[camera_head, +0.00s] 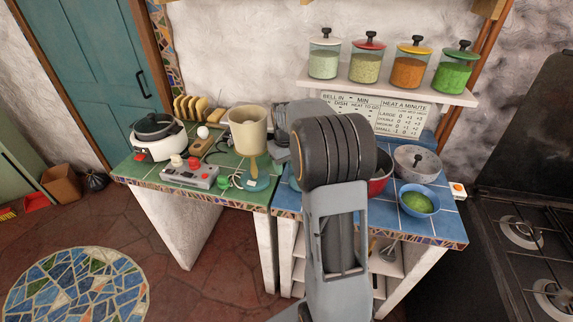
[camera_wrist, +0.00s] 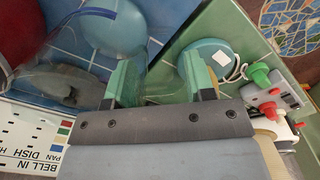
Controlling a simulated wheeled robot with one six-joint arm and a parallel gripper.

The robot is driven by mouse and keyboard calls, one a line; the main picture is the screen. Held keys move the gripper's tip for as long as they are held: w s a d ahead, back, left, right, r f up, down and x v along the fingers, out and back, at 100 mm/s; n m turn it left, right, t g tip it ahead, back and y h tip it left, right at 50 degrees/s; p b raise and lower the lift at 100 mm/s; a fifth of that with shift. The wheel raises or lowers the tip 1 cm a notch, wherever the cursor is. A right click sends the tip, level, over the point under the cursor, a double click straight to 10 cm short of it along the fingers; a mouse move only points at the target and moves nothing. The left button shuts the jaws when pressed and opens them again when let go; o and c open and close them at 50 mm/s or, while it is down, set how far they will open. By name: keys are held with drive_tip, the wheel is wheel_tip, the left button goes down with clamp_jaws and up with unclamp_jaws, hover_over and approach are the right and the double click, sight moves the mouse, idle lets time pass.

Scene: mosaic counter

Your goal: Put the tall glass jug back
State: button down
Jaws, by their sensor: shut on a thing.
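My gripper (camera_wrist: 163,82) shows in the wrist view as two green fingers over the seam between the blue-tiled and green-tiled tops. It is shut on a clear thing, which I take to be the tall glass jug (camera_wrist: 154,88). Only faint edges of the glass show, so its tilt and its height over the counter cannot be told. In the head view my arm hides the fingers and the jug. A round teal base (camera_wrist: 207,60) with a white label and a cord lies beside the fingers in the wrist view; it also stands on the green counter (camera_head: 258,183).
A beige vessel (camera_head: 247,130) stands behind the teal base. A control box (camera_head: 188,175) and a white cooker (camera_head: 158,137) are left. A metal bowl (camera_head: 417,163) and a blue bowl (camera_head: 419,201) are right. Jars stand on the shelf (camera_head: 310,78) above.

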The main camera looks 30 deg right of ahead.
drive_tip(key=shift+f, duration=0.15)
drive_tip(key=shift+c, duration=2.4)
unclamp_jaws()
wheel_tip(320, 180, up, 12)
drive_tip(key=s+a+f+t, duration=0.2)
drive_tip(key=s+a, duration=0.5)
drive_tip(key=s, duration=0.2)
drive_tip(key=s+a+f+t, duration=0.2)
drive_tip(key=s+a+f, duration=0.1)
drive_tip(key=s+a, duration=0.5)
drive_tip(key=shift+s+a+f, duration=0.2)
drive_tip(key=shift+s+f, duration=0.15)
drive_tip(key=shift+s, duration=0.8)
